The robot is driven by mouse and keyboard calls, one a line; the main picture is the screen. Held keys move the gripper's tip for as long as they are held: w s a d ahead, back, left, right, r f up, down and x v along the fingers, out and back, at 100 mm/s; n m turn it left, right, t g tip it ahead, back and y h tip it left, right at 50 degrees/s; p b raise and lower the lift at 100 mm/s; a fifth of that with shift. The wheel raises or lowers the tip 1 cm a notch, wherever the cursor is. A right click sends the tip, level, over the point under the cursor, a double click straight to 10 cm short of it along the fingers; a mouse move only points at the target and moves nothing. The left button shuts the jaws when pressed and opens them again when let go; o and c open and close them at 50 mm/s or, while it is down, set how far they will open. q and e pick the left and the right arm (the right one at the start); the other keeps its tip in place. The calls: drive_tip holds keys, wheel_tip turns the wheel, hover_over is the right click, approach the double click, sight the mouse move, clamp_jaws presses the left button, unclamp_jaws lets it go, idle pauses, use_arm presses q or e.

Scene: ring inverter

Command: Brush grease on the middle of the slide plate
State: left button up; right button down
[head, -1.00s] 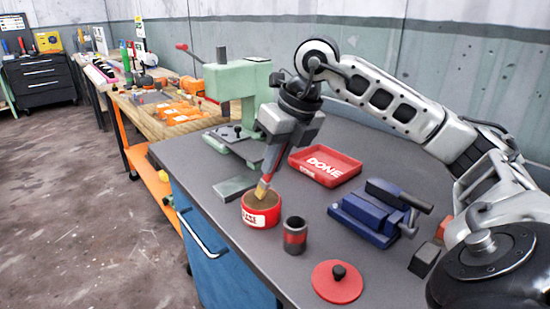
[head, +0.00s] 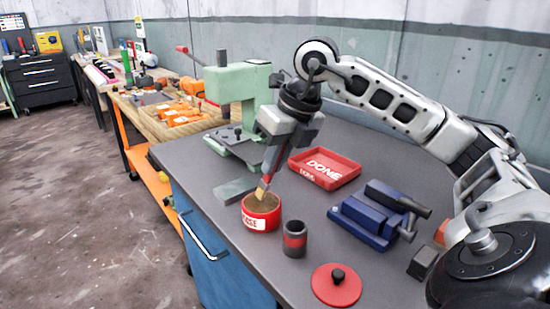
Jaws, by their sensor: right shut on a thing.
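My right gripper (head: 276,147) is shut on a brush (head: 264,185) with a reddish handle, pointing down. The brush tip is in the mouth of the red grease tin (head: 262,222), over the brown grease. Whether the bristles are in the grease or just above it is hard to tell. A flat grey-green plate (head: 234,190), which looks like the slide plate, lies on the bench left of the tin. My left gripper is not in view.
A red lid (head: 336,286) with a black knob and a dark cup with a red band (head: 294,239) stand near the bench's front. A blue vise (head: 378,213) is to the right. A red DONE tray (head: 325,167) and a green press (head: 237,85) are behind.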

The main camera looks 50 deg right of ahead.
wheel_tip(320, 180, up, 2)
drive_tip(key=shift+r+p, duration=0.1)
drive_tip(key=shift+p, duration=0.55)
drive_tip(key=shift+r+p, duration=0.35)
wheel_tip(320, 180, up, 3)
drive_tip(key=p, duration=0.2)
drive_tip(key=shift+f+p, duration=0.2)
drive_tip(key=shift+p, duration=0.1)
drive_tip(key=shift+r+p, duration=0.35)
drive_tip(key=shift+r, duration=0.05)
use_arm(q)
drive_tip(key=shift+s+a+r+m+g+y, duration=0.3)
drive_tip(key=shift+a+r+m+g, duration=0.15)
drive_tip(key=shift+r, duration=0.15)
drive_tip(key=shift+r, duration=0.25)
